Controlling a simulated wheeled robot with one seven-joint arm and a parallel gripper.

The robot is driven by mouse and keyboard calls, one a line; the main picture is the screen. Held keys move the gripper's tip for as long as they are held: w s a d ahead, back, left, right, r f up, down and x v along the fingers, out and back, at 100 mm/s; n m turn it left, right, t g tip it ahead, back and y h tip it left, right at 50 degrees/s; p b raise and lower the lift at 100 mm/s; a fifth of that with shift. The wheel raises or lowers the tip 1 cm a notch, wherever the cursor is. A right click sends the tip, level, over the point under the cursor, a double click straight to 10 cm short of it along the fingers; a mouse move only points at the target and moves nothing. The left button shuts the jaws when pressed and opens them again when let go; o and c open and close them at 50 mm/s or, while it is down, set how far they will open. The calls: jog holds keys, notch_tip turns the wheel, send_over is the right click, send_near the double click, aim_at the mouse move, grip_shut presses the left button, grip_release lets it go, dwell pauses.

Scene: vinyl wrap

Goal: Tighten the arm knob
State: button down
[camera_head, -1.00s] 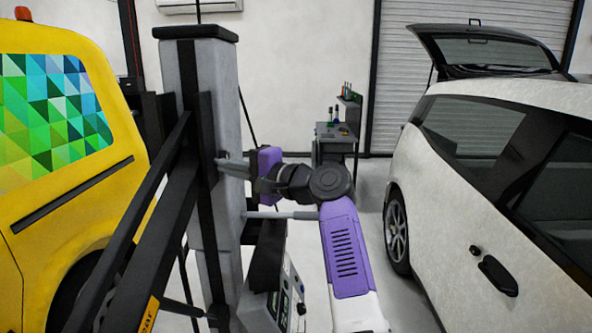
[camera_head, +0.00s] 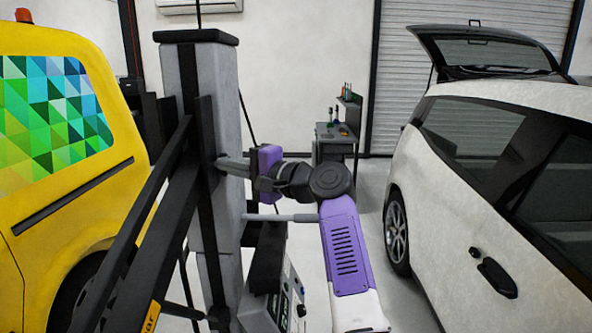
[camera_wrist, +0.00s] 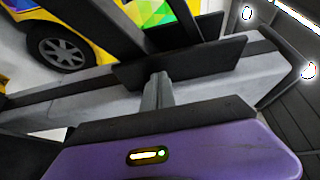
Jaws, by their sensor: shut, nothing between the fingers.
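My gripper (camera_head: 220,162), with a purple body, points left at the grey column (camera_head: 205,75) of a black-armed stand. Its grey fingers are together with nothing visible between them. Their tips meet or nearly meet the black plate (camera_head: 206,130) on the column's side. In the wrist view my gripper (camera_wrist: 159,78) shows its fingers end-on against the long black plate (camera_wrist: 195,60). I cannot make out the arm knob in either view; the fingers or the plate may hide it.
A yellow van (camera_head: 60,200) with a patterned window stands at left, behind the stand's slanted black arms (camera_head: 150,235). A white car (camera_head: 450,180) with its tailgate raised stands at right. A device with a screen (camera_head: 275,300) sits below my arm. A workbench (camera_head: 335,145) stands at the back.

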jog(key=shift+s+r, duration=0.1)
jog(key=shift+s, duration=0.2)
jog(key=shift+s+d+p, duration=0.1)
jog(key=shift+d+p, duration=0.3)
jog(key=shift+d, duration=2.55)
